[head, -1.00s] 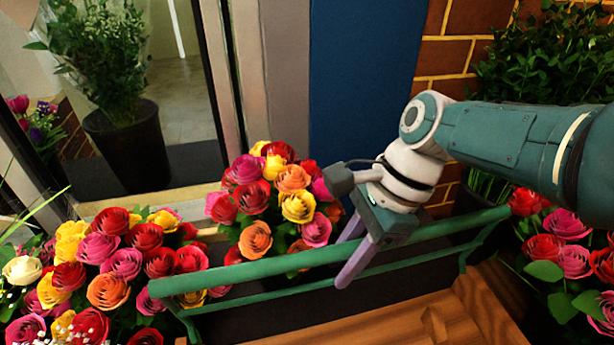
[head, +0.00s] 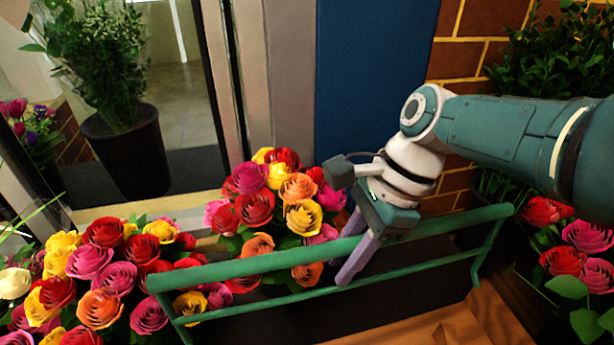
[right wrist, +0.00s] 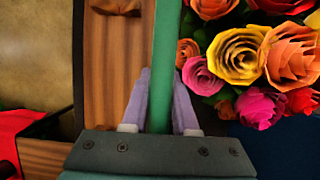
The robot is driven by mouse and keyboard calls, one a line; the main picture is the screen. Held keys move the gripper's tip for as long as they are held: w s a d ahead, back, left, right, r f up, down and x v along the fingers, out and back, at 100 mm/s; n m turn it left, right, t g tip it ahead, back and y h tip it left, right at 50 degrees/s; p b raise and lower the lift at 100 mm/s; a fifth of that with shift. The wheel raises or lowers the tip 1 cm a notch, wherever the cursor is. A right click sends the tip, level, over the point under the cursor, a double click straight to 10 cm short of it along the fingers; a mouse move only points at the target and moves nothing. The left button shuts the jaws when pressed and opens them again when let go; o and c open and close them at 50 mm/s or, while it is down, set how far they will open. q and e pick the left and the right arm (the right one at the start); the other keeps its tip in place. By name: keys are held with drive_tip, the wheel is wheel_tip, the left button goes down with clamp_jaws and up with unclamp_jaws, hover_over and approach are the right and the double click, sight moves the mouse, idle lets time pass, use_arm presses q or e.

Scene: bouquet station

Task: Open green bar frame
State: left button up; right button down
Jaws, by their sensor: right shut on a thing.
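The green bar frame (head: 430,228) runs across the lower middle of the head view, with a thick top bar, a thinner lower bar and slanted end posts. My right gripper (head: 352,262) is shut on the top bar, right of its middle, with its purple fingers on either side. In the right wrist view the green bar (right wrist: 166,60) passes lengthwise between the two fingers (right wrist: 163,100). My left gripper does not show.
Roses (head: 285,205) stand close behind the bar beside my right gripper. More roses lie at left (head: 95,270) and right (head: 580,250). A wooden surface (head: 440,330) is in front. A brick wall (head: 480,50) and blue panel (head: 370,80) stand behind.

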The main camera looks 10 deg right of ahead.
drive_tip(key=c, duration=0.7)
unclamp_jaws()
use_arm(q)
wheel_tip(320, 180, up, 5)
drive_tip(key=p, duration=0.5)
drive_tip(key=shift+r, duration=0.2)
use_arm(e)
drive_tip(key=v, duration=0.9)
use_arm(q)
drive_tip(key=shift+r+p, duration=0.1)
drive_tip(key=shift+p, duration=0.2)
use_arm(e)
drive_tip(key=shift+d+r, duration=0.2)
drive_tip(key=shift+r, duration=0.25)
